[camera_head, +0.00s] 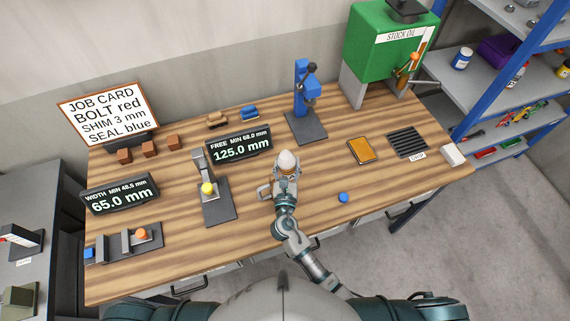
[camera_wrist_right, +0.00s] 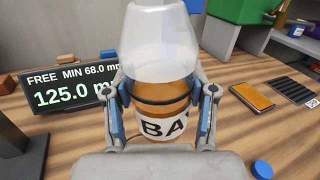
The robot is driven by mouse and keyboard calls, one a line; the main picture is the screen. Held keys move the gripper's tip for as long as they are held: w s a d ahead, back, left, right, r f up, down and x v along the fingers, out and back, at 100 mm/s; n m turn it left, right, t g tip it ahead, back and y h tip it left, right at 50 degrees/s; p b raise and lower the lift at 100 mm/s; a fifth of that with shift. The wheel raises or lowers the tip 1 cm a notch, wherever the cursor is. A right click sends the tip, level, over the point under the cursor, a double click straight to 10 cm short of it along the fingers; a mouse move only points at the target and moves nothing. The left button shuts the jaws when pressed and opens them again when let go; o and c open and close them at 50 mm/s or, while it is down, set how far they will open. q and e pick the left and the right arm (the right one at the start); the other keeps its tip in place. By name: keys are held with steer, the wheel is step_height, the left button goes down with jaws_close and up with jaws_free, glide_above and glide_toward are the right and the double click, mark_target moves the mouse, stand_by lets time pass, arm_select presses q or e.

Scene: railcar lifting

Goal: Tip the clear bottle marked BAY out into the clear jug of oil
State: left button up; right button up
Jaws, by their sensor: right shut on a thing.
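The clear bottle (camera_wrist_right: 160,95) has a white label on which the letters BA show, and amber liquid inside. It stands about upright in my right gripper (camera_wrist_right: 160,103), whose fingers close on both its sides in the right wrist view. In the head view the bottle's pale top (camera_head: 287,160) shows above my right gripper (camera_head: 286,176), over the middle of the bench. A small pale loop-like shape (camera_head: 264,191) lies just left of this gripper; I cannot tell whether it is the jug. No jug of oil is clearly seen. My left gripper is out of view.
A grey stand with a yellow knob (camera_head: 208,189) and the 125.0 mm display (camera_head: 238,146) are to the left. A blue press (camera_head: 305,100) and green STOCK OIL tank (camera_head: 390,50) stand behind. A blue disc (camera_head: 343,197) lies right, with clear bench around it.

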steer(key=shift+w+d, duration=0.1)
steer(key=shift+d, duration=0.05)
steer(key=shift+w+d+n+t, duration=0.25)
steer(key=shift+w+n+t, duration=0.05)
steer(key=shift+n, duration=0.3)
steer(key=shift+w+d+n+b, duration=0.1)
steer(key=shift+d+n+b, duration=0.1)
steer(key=shift+n+b, duration=0.35)
steer(key=shift+d, duration=0.2)
arm_select(q)
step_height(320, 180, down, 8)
steer(key=b, duration=0.6)
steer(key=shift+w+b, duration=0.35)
arm_select(e)
steer(key=shift+w+d+f+n+t+y, duration=0.5)
steer(key=shift+n+y, duration=1.15)
steer(key=shift+n, duration=2)
steer(key=shift+s+d+f+n+t+y, duration=0.1)
steer(key=shift+d+f+n+y, duration=0.25)
steer(key=shift+d+n+y, duration=2.15)
steer(key=shift+w+a+f+n+t+y, duration=0.35)
steer(key=shift+a+n+y, duration=0.6)
steer(key=shift+n, duration=3.85)
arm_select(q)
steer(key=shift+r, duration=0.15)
arm_select(e)
steer(key=shift+s, duration=0.1)
